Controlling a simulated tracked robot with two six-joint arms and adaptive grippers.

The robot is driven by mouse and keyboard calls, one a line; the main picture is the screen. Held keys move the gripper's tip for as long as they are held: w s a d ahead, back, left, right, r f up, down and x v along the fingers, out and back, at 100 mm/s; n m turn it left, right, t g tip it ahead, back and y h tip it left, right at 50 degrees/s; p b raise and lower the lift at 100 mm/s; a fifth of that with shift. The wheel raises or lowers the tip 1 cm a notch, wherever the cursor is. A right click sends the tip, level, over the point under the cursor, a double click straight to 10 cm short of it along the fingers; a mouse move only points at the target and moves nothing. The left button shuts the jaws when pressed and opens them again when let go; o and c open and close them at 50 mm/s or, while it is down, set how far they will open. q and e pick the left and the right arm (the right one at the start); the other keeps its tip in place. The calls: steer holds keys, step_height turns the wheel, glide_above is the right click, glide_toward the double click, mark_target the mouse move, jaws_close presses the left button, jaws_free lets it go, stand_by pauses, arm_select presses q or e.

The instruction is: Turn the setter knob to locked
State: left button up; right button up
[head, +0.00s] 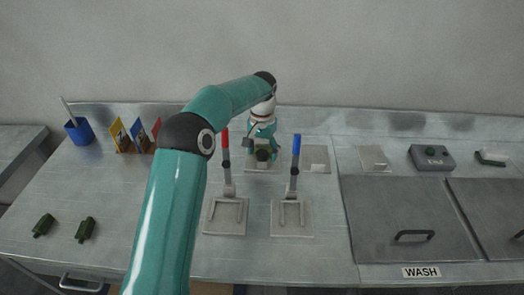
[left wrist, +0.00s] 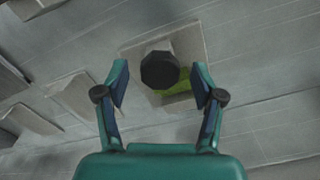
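The setter knob is a black, many-sided knob (left wrist: 160,70) on a pale square plate (left wrist: 186,41) in the left wrist view. In the head view the dark knob (head: 263,154) sits at the back middle of the bench, partly covered by my gripper. My left gripper (head: 262,143) points down over it. In the left wrist view the left gripper (left wrist: 159,68) is open, with one finger on each side of the knob and visible gaps between. I cannot read the knob's setting. My right gripper is out of view.
A red-handled lever (head: 226,150) and a blue-handled lever (head: 295,160) stand close on either side of the left gripper. A grey button box (head: 431,164) is at the back right. A blue cup (head: 78,132) and green pieces (head: 86,230) lie left.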

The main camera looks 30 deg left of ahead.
mark_target(262, 153)
arm_select(q)
step_height(262, 153, up, 12)
stand_by(0.8)
stand_by(0.4)
